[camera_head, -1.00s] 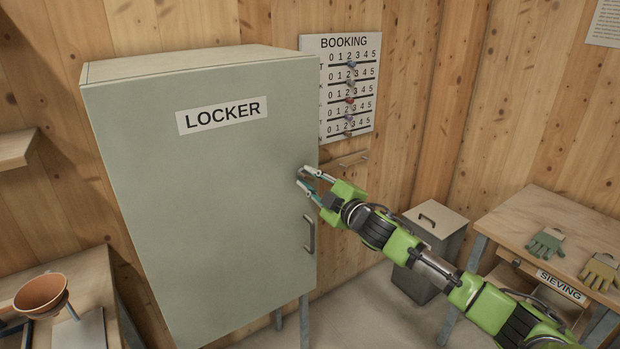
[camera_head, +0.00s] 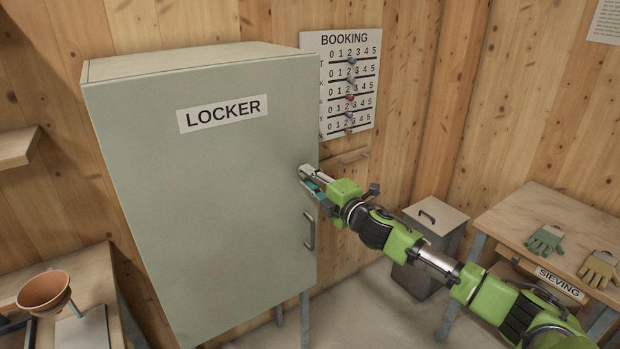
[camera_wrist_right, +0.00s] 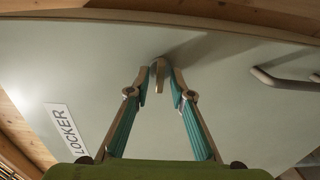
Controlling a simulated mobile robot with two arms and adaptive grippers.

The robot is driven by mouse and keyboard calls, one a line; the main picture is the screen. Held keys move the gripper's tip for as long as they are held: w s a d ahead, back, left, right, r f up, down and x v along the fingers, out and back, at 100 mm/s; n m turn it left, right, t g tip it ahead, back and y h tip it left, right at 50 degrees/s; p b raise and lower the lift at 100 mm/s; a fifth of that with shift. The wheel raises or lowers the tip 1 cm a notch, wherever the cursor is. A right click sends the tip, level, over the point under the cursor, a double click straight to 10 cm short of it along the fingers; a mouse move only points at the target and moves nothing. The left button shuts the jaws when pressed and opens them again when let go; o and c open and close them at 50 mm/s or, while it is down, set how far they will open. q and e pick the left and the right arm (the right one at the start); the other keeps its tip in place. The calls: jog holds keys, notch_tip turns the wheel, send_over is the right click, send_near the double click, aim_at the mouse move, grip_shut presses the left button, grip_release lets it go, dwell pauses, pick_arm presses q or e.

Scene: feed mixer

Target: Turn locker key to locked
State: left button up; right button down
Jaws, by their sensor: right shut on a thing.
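The grey-green locker (camera_head: 200,200) stands in the middle of the head view with its door closed. My right gripper (camera_head: 304,178) is at the right edge of the door, above the door handle (camera_head: 309,232). In the right wrist view, the fingertips of the gripper (camera_wrist_right: 159,72) are shut on the small metal locker key (camera_wrist_right: 159,76), which sits at the door's surface. The key is mostly hidden by the fingers in the head view. I cannot tell its exact turn angle. My left gripper is not in view.
A booking board (camera_head: 345,85) with coloured sliders hangs on the wooden wall right of the locker. A grey bin (camera_head: 433,235) and a sieving table (camera_head: 530,225) with gloves stand at the right. A terracotta bowl (camera_head: 44,292) is at the lower left.

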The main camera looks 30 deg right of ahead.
dwell(0.3)
jog(key=c, duration=1.8)
grip_release()
jog(key=shift+s+d, duration=0.2)
jog(key=shift+s, duration=5.75)
